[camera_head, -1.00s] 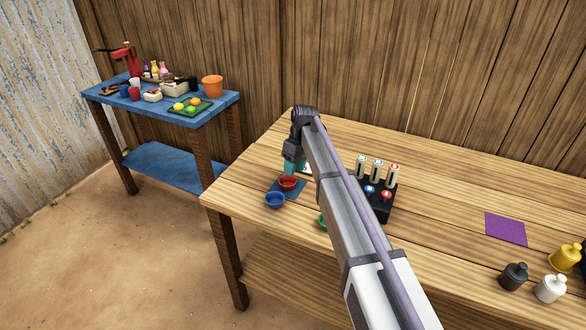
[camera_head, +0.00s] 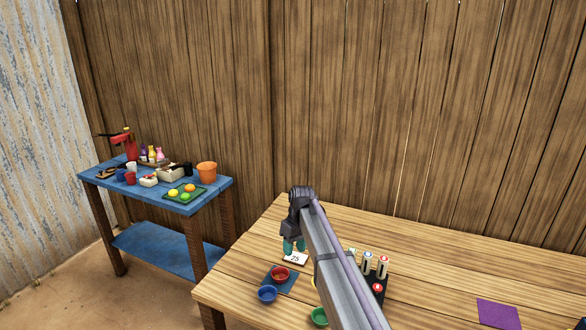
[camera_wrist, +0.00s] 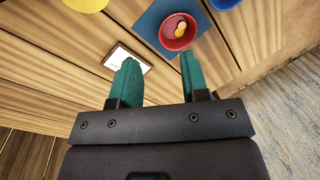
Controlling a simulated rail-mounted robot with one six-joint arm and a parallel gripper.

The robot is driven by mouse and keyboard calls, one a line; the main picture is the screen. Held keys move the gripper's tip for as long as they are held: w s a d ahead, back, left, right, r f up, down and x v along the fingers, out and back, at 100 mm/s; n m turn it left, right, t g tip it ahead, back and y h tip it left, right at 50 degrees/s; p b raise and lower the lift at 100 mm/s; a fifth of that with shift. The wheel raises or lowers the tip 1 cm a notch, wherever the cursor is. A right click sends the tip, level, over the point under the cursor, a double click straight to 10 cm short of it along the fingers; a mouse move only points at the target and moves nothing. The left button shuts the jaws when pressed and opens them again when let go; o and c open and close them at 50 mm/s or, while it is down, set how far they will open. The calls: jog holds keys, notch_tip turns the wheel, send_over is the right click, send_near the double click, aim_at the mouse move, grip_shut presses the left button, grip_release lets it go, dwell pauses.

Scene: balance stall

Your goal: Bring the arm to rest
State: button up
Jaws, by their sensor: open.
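My gripper (camera_head: 294,244) is above the wooden table (camera_head: 240,297), near its far left part. In the wrist view its two teal fingers (camera_wrist: 159,78) stand apart with nothing between them. A white card marked 25 (camera_head: 295,258) lies on the table just below the fingers; it also shows in the wrist view (camera_wrist: 127,59). A red bowl (camera_head: 280,274) sits on a dark blue mat (camera_head: 271,284). In the wrist view the red bowl (camera_wrist: 177,32) holds small coloured pieces.
A blue bowl (camera_head: 267,294) and a green bowl (camera_head: 319,317) stand near the mat. A purple square (camera_head: 498,315) lies at right. A blue side table (camera_head: 147,190) with an orange bucket (camera_head: 207,172) stands at left.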

jog(key=s+d+m, duration=0.2)
jog(key=s+d, duration=0.3)
jog(key=s, duration=0.5)
jog(key=s+d+m+t+h, duration=0.1)
jog(key=s+d+m, duration=0.1)
jog(key=s+d, duration=0.4)
jog(key=s+d+m, duration=0.3)
jog(key=s+d, duration=0.3)
jog(key=s, duration=0.8)
jog(key=shift+s+t+h, duration=0.25)
jog(key=shift+t+h, duration=0.05)
